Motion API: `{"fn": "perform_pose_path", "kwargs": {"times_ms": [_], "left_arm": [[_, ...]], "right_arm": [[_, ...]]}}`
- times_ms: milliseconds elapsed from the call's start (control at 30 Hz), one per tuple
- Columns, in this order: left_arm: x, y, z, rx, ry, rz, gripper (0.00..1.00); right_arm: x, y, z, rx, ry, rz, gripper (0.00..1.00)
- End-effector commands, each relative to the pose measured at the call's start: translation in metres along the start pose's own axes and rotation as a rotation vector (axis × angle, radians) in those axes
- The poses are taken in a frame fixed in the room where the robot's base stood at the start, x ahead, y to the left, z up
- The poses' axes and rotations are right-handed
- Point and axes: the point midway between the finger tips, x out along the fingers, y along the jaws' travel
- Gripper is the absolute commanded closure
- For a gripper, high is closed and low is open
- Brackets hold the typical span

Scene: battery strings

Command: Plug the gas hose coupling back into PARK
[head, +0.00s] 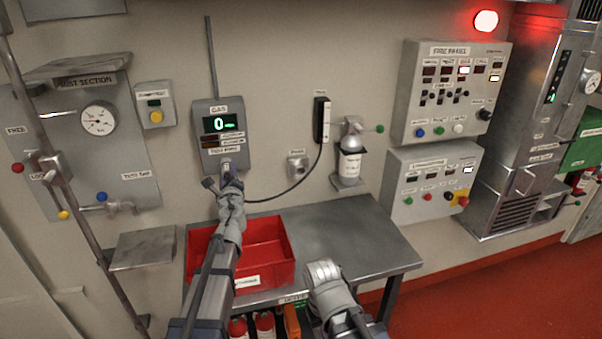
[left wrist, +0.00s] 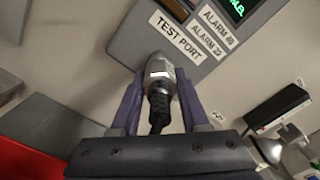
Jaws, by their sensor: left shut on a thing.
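The gas hose coupling (left wrist: 161,70) is a grey metal body with a black ribbed hose end. In the left wrist view it sits at the lower edge of the gas panel, just below the TEST PORT label (left wrist: 177,38), and appears to be in that port. My left gripper (head: 225,181) is shut on the coupling, with one finger on each side. The PARK socket (head: 297,166) is a small grey wall fitting to the right of the gas panel (head: 219,133), and looks empty.
A black hose (head: 293,186) loops from near my left gripper up to a wall-mounted black and white unit (head: 321,120). A grey bottle (head: 349,163) is right of the socket. A red bin (head: 279,240) stands on the metal table (head: 345,235) below.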

Motion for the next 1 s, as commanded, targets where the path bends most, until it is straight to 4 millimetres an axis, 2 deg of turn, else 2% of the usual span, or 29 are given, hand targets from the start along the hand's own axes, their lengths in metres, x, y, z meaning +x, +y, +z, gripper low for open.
{"fn": "perform_pose_path", "kwargs": {"times_ms": [367, 1000], "left_arm": [[-0.002, 0.0, 0.0, 0.0, 0.0, 0.0, 1.0], [-0.017, 0.0, 0.0, 0.0, 0.0, 0.0, 1.0]], "right_arm": [[0.0, 0.0, 0.0, 0.0, 0.0, 0.0, 1.0], [0.0, 0.0, 0.0, 0.0, 0.0, 0.0, 1.0]]}}
